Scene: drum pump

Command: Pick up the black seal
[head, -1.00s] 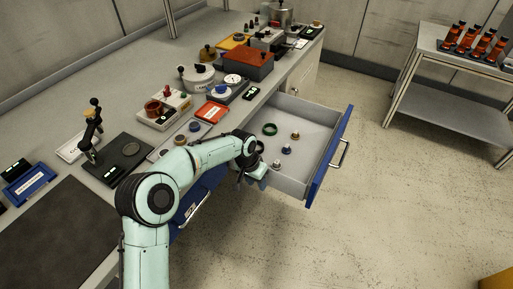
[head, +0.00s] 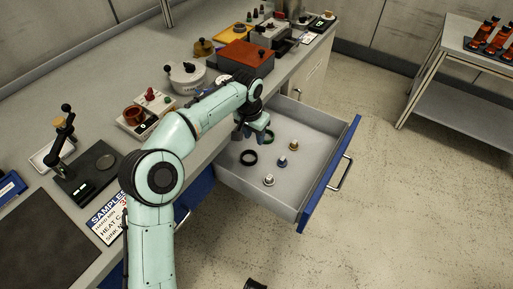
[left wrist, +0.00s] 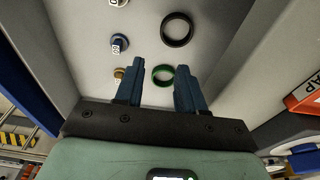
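The black seal (head: 249,157) is a dark ring lying flat on the open drawer's floor, near its left side. It also shows in the left wrist view (left wrist: 176,30), beyond the fingertips. A green ring (head: 268,136) lies near it, partly behind my left gripper (head: 254,131) in the head view. My left gripper is open and empty above the drawer. In the left wrist view its blue fingers (left wrist: 160,64) stand apart, with the green ring showing between them and the black seal farther up. My right gripper is not in view.
The drawer (head: 330,178) is pulled out from the bench. White (head: 269,180), blue (head: 282,161) and brass (head: 294,145) small parts stand in it, right of the seal. A red-brown box (head: 246,57) and a pot (head: 187,77) stand on the bench behind.

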